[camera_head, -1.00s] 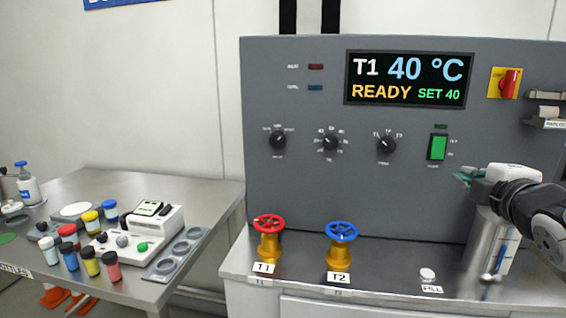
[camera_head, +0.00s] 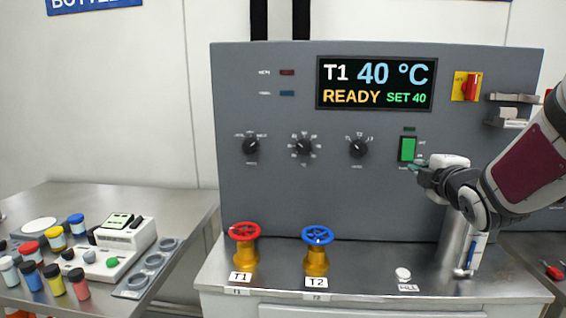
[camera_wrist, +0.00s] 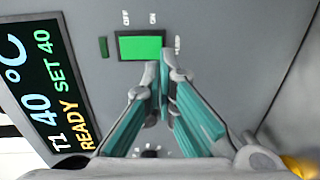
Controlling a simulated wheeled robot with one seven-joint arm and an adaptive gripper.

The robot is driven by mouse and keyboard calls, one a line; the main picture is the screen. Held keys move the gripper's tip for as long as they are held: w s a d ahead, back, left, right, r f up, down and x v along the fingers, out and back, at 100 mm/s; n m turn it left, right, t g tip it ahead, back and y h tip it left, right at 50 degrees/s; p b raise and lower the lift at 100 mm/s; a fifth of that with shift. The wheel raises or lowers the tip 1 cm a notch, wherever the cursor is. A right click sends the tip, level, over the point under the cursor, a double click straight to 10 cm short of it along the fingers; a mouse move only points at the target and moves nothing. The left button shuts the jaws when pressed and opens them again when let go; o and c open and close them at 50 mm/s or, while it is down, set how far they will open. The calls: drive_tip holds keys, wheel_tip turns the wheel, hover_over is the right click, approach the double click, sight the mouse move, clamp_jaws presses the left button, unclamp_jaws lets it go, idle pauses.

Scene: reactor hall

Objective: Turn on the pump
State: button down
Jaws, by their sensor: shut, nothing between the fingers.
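The pump switch is a green rocker (camera_head: 407,149) on the grey panel, with OFF and ON marks beside it. It fills a dark frame in the wrist view (camera_wrist: 138,47). The small indicator (camera_head: 409,129) above it is dark green and looks unlit. My gripper (camera_head: 416,167) is shut and empty, close to the panel at the lower end of the switch. In the wrist view its teal fingers (camera_wrist: 160,82) meet at the tips, just beside the switch's ON end. I cannot tell whether the tips touch it.
The display (camera_head: 376,83) reads T1 40 °C, READY, SET 40. Several black knobs (camera_head: 303,146) sit left of the switch. A red-and-yellow rotary switch (camera_head: 467,87) is at upper right. Red (camera_head: 245,232) and blue (camera_head: 318,236) valve wheels stand on the bench. A metal container (camera_head: 458,243) stands below my arm.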

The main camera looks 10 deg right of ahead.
sight(407, 160)
drive_tip(key=x, duration=0.5)
drive_tip(key=shift+w, duration=0.3)
drive_tip(key=shift+d+f, duration=0.1)
